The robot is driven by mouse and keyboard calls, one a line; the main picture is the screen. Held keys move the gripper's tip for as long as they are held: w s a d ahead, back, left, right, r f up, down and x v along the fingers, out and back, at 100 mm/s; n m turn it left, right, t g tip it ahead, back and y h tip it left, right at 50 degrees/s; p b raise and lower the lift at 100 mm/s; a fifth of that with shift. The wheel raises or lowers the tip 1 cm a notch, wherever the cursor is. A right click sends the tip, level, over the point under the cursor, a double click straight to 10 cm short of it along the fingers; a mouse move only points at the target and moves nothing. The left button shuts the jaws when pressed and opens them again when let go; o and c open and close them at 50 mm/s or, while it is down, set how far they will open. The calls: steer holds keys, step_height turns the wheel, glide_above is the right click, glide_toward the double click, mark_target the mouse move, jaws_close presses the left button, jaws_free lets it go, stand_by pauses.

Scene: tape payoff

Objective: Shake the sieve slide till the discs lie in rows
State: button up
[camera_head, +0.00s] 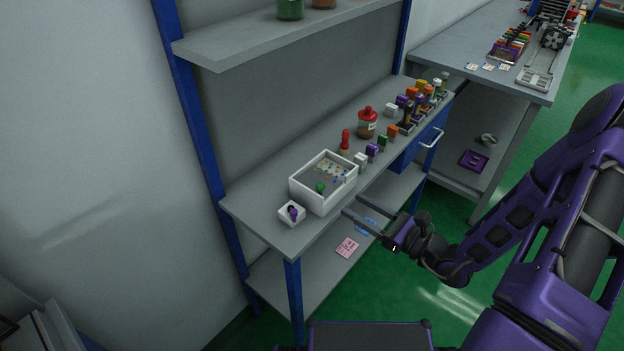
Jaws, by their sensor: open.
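A white open box (309,197) stands near the front left end of the workbench. Inside it is a grey surface with small coloured discs (331,171) scattered toward its far end, too small to tell if they form rows. A green round knob (320,187) stands at the box's near end; I take this grey part with the knob as the sieve slide, but cannot be sure. My gripper (352,205) is open and empty. In the picture it is just right of the box, by the bench's front edge, apart from the knob.
A small white block with a purple knob (291,213) sits left of the box. A red-handled tool (345,139), a red-lidded jar (367,122) and several coloured blocks (392,131) line the bench to the right. An upper shelf (270,43) overhangs behind. Green floor is open in front.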

mark_target(311, 188)
steer(key=x, duration=1.4)
steer(key=shift+w+a, duration=0.1)
jaws_close()
stand_by(0.9)
